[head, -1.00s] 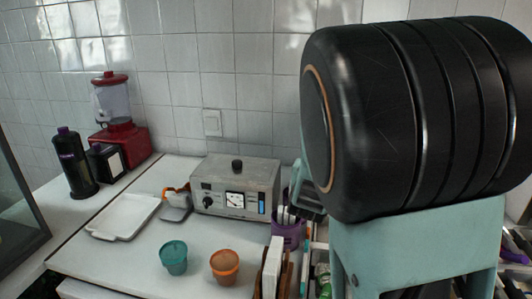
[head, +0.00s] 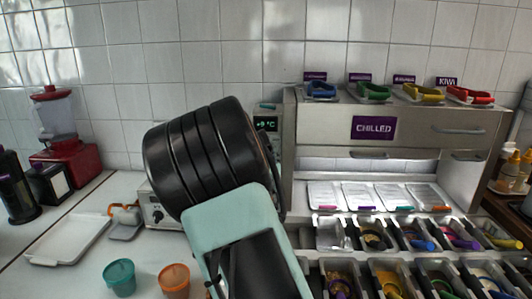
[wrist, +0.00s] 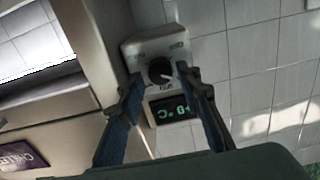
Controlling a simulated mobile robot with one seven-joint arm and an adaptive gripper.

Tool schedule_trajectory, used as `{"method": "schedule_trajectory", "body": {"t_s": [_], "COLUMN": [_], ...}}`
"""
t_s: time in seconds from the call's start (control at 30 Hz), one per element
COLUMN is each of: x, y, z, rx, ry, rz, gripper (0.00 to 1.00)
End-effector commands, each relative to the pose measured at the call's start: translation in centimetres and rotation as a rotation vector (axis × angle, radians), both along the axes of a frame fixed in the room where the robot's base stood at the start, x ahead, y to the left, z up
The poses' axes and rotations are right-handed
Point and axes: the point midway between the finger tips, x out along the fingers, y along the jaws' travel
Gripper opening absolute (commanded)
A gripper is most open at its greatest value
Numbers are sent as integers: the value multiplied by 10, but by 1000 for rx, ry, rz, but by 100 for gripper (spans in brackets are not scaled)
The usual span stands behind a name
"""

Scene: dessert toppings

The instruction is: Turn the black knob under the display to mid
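The black knob (wrist: 160,70) is on a pale control panel (wrist: 155,48) on the wall, shown upside down in the wrist view. Its light pointer mark aims toward the lower right of that picture. Small labels around it are too blurred to read surely. The green-lit display (wrist: 172,110) is beside the knob; in the head view the display (head: 267,124) reads about +9 °C. My gripper (wrist: 162,80) is open, with one finger on each side of the knob in the picture; contact cannot be told. My arm hides the knob in the head view.
The steel CHILLED cabinet (head: 420,125) stands right of the panel, with several topping bins in front. A grey device (head: 153,210) is partly behind my arm. Teal cup (head: 120,278), orange cup (head: 174,281), white tray (head: 68,240) and red blender (head: 62,140) are at left.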

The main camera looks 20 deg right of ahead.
Motion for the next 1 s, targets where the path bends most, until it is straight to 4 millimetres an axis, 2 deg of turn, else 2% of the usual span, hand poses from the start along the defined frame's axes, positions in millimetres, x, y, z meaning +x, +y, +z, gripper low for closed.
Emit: {"method": "schedule_trajectory", "body": {"t_s": [0.2, 0.57, 0.83, 1.0], "x": [19, 22, 22, 22], "y": [-8, -9, -9, -9], "z": [0, 0, 0, 0], "rx": [0, 0, 0, 6], "ry": [0, 0, 0, -3], "rz": [0, 0, 0, 0], "gripper": [32, 32, 2, 0]}}
